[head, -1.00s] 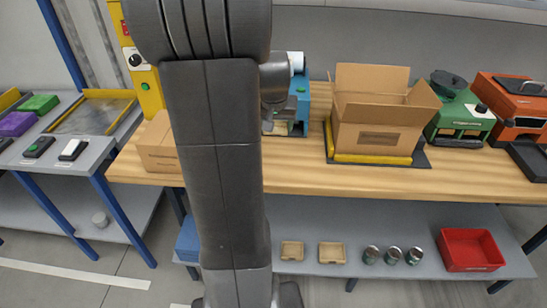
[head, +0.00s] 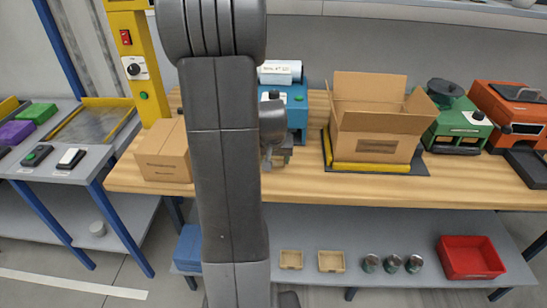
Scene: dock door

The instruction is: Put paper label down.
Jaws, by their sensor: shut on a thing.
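My gripper (head: 268,162) shows just right of my dark arm, low over the wooden bench (head: 450,185) and in front of the blue label printer (head: 298,108). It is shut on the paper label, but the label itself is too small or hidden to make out. A white roll (head: 280,72) with print on it sits on top of the printer. My arm hides the printer's left part and the bench behind it.
A closed carton (head: 164,155) stands left of my arm. An open carton (head: 372,125) stands on a dark, yellow-edged base to the right. Green (head: 460,130) and orange (head: 510,110) machines stand further right. Bare bench shows along the front edge.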

